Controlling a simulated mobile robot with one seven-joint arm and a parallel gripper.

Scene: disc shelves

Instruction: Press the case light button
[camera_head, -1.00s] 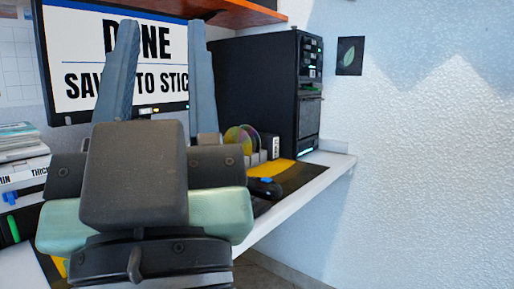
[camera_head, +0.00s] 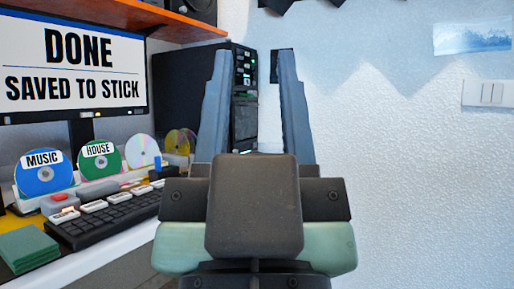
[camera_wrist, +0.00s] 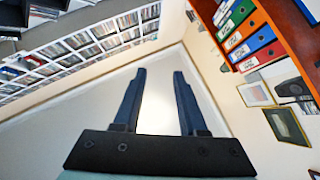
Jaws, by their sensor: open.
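The black computer case (camera_head: 178,92) stands behind the desk items, right of the monitor, in the head view. Its front panel (camera_head: 243,68) has small buttons and green lights; I cannot tell which one is the case light button. My gripper (camera_head: 254,58) is open and empty, fingers pointing up in the picture. Its left finger overlaps part of the case front, and its right finger is against the wall in the picture. In the wrist view my gripper (camera_wrist: 158,75) shows nothing between its fingers, and the case is not seen there.
A monitor (camera_head: 75,60) reads "DONE SAVED TO STICK". A wall switch (camera_head: 490,93) is at right. The wrist view shows a binder shelf (camera_wrist: 238,45) and picture frames (camera_wrist: 287,127).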

